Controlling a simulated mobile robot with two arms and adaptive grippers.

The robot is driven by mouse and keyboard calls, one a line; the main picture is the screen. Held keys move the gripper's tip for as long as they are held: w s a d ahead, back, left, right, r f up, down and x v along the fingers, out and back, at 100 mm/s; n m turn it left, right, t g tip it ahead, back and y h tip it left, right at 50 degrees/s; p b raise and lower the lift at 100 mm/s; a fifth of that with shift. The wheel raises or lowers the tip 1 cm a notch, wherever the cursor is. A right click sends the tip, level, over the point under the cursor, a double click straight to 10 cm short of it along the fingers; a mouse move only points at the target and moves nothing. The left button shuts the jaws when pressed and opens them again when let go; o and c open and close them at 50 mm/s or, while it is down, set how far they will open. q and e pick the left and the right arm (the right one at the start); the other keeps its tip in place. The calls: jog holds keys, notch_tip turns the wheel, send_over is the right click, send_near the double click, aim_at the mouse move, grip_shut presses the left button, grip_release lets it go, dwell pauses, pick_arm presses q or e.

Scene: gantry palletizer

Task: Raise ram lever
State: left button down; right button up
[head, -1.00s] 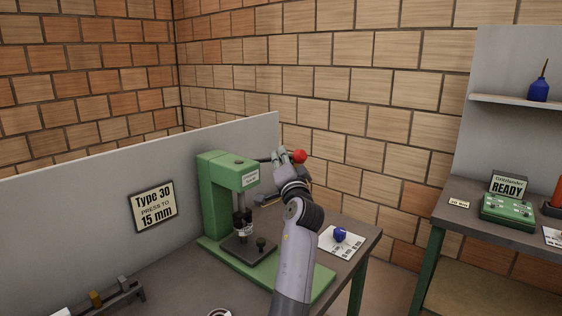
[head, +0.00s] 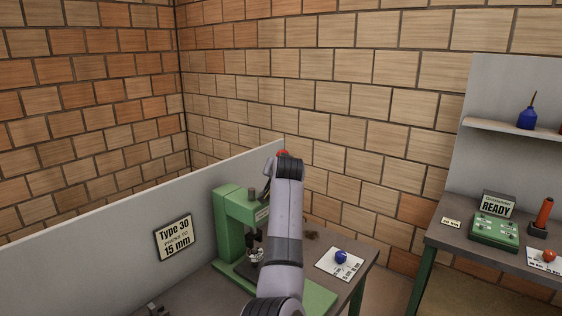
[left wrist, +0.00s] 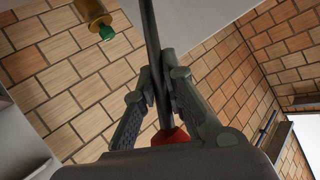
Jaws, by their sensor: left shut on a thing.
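The green press (head: 230,208) stands on the bench at centre, partly behind my left arm. A dark stem (head: 252,193) sticks up above its top. The lever's red knob (head: 282,154) shows just above the end of my arm, higher than the press top. In the left wrist view, my left gripper (left wrist: 160,82) is shut on the dark lever rod (left wrist: 152,35), with the red knob (left wrist: 170,136) close to the palm. In the head view my arm hides the fingers and most of the lever. My right gripper is not in view.
A blue knobbed part (head: 341,257) sits on a white card (head: 328,266) right of my arm. A grey panel (head: 100,245) with a "Type 30, press to 15 mm" sign (head: 174,239) stands at left. A second bench (head: 450,236) with a green box (head: 494,232) is at right.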

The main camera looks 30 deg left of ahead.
pick_arm(q)
jog(key=shift+a+r+n+g+h+p, duration=0.3)
jog(key=shift+a+r+h+p, duration=0.3)
jog(key=shift+p, duration=0.5)
jog(key=shift+w+a+f+p, duration=0.1)
jog(key=shift+a+f+p, duration=0.1)
jog(key=shift+a+p, duration=0.15)
jog(key=c, duration=1.6)
grip_release()
jog(key=shift+c, duration=0.2)
jog(key=v, duration=1.2)
jog(key=shift+a, duration=0.15)
